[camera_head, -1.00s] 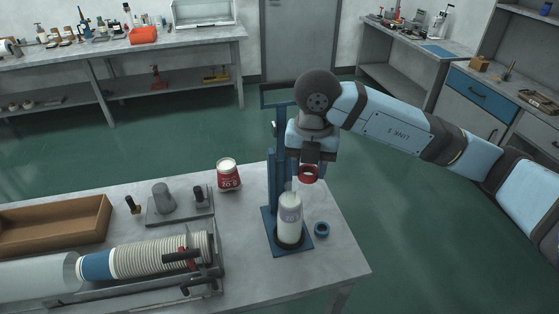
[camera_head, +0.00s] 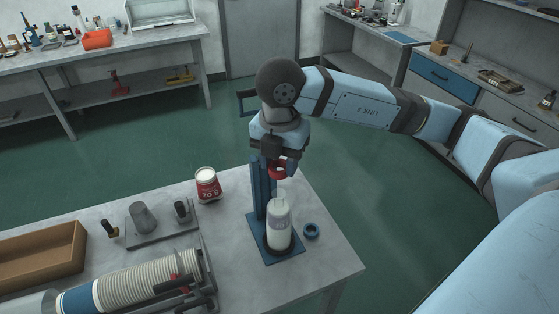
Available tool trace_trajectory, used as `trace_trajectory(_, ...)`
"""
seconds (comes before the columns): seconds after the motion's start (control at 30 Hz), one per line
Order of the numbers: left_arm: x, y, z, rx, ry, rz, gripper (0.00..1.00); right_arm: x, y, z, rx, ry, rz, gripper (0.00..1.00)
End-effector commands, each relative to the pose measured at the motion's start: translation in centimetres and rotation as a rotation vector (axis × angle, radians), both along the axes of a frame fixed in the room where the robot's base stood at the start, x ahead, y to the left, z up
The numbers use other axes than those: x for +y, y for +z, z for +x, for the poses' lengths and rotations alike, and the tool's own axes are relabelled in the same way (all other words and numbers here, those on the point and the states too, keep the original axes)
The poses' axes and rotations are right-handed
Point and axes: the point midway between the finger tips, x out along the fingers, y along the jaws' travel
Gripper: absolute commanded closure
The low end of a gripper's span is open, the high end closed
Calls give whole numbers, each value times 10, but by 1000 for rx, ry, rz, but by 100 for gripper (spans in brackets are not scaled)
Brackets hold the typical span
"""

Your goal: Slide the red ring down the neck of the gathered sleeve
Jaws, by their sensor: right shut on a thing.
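The gathered sleeve (camera_head: 279,226) is white and translucent, with a narrow neck at its top. It stands upright on a blue base plate (camera_head: 290,257) beside a blue post (camera_head: 258,187). My right gripper (camera_head: 278,162) is shut on the red ring (camera_head: 278,172), partly hiding it. The ring is at the top of the neck in this view, in line with it. I cannot tell whether the neck tip is inside the ring. My left gripper is not in view.
A blue ring (camera_head: 311,230) lies on the table right of the base plate. A red and white can (camera_head: 207,184) stands to the left. A pleated white stack (camera_head: 150,277) and a brown tray (camera_head: 40,256) are farther left. The table's right edge is close by.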

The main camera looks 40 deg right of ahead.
Motion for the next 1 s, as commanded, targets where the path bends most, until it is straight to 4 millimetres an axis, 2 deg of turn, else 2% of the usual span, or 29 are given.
trace_trajectory(0.6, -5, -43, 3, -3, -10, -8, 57, 0, -54, 0, -1, 1, 1, 80)
trace_trajectory(1.0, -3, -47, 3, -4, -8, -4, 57, 0, -58, 0, -1, 1, 1, 80)
